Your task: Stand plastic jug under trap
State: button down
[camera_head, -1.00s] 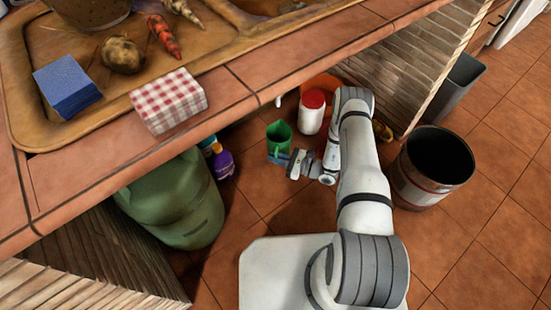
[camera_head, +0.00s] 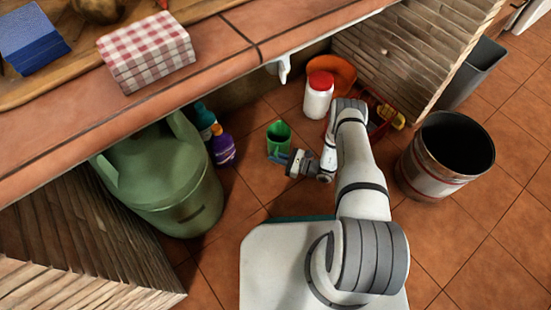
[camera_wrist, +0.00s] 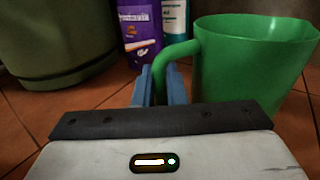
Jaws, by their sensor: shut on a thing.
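The green plastic jug (camera_head: 279,136) is under the counter, in front of my arm's end; its open rim faces up. My gripper (camera_head: 282,157) is shut on the jug's handle. In the wrist view the blue fingers (camera_wrist: 160,85) close around the green handle (camera_wrist: 178,50), with the jug's body (camera_wrist: 245,65) to the right. The jug's base is hidden, so I cannot tell whether it touches the floor. The white trap (camera_head: 284,68) hangs below the counter edge, above and behind the jug in the picture; its upper part is hidden.
A large green canister (camera_head: 165,180), a purple bottle (camera_head: 222,150) and a teal bottle (camera_head: 204,120) stand left. A white red-lidded container (camera_head: 318,95) and an orange bowl (camera_head: 340,72) are behind. A metal bin (camera_head: 425,170) stands right. The counter edge (camera_head: 240,62) overhangs.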

jog(key=shift+r, duration=0.1)
jog(key=c, duration=1.9)
grip_release()
jog(key=shift+f, duration=0.2)
jog(key=shift+c, duration=0.2)
jog(key=o, duration=0.5)
jog(key=shift+c, duration=0.2)
jog(key=shift+r, duration=0.1)
jog(key=shift+r, duration=0.2)
jog(key=p+v, duration=0.2)
jog(key=v, duration=0.8)
jog(key=shift+d+f+p, duration=0.1)
jog(key=shift+d+p, duration=0.2)
jog(key=shift+p, duration=0.05)
jog(key=shift+s+d, duration=0.3)
jog(key=shift+d, duration=0.35)
